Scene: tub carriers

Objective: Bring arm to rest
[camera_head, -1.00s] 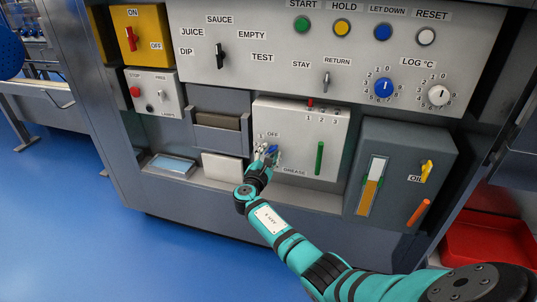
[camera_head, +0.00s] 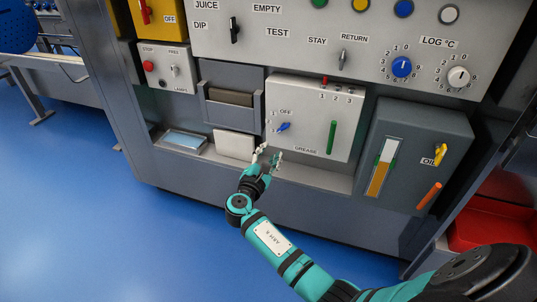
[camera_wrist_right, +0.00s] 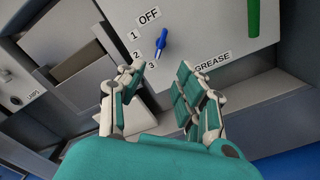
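My right gripper (camera_head: 268,157) is open and empty, in front of the lower edge of the white grease panel (camera_head: 296,106). The panel carries a blue selector knob (camera_head: 284,127), which stands apart from the fingers, above them. In the right wrist view the open fingers (camera_wrist_right: 160,85) show with a gap between them, and the blue knob (camera_wrist_right: 161,41) lies beyond their tips, near the labels OFF, 1, 2 and 3. My left gripper is not in view.
A green lever (camera_head: 331,137) is on the grease panel. A dark grey oil box (camera_head: 412,150) with an orange handle (camera_head: 429,195) stands to the right. A ledge (camera_head: 310,177) runs below the panel. The blue floor (camera_head: 120,220) at left is clear. A red tub (camera_head: 490,225) is at far right.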

